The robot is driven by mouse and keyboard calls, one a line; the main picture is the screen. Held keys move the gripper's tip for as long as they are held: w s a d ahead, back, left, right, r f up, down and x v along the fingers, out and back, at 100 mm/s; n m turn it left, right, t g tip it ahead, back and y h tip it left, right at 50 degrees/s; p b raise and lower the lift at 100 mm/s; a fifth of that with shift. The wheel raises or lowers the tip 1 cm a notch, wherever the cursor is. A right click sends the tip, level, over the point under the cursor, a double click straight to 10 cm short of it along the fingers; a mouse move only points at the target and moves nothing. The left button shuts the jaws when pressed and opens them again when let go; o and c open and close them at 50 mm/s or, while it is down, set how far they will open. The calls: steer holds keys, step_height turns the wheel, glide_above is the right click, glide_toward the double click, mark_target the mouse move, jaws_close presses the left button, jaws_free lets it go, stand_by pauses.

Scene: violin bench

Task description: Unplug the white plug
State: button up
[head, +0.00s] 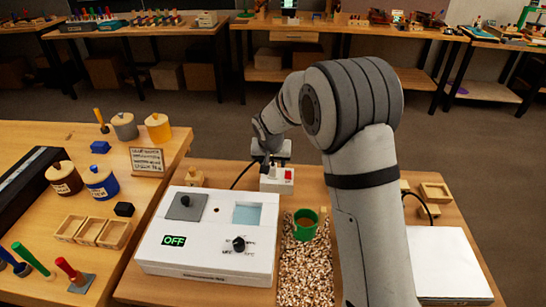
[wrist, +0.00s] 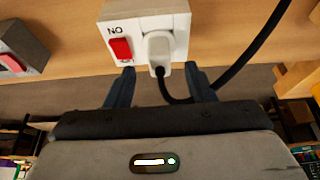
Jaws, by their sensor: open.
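The white plug (wrist: 158,50) sits in the white socket box (wrist: 180,22), beside a red switch (wrist: 120,48) lettered "NO" as seen here. A black cable (wrist: 240,65) runs from the plug and curves up to the right. My gripper (wrist: 159,70) is open, with one dark finger on each side of the plug's line. The plug's near end lies between the fingertips, with gaps on both sides. In the head view the socket box (head: 277,183) stands on the bench with my gripper (head: 271,160) right at it. The plug is hard to make out there.
A white device (head: 205,262) reading "OFF" stands left of my arm. A green cup (head: 305,224) stands on a speckled strip (head: 305,272) in front of the socket box. A white slab (head: 445,265) lies at the right. The left table (head: 150,190) holds jars and trays.

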mark_target(273, 166)
steer(key=shift+x, duration=2.05)
steer(key=shift+c, duration=0.2)
steer(key=c, duration=0.7)
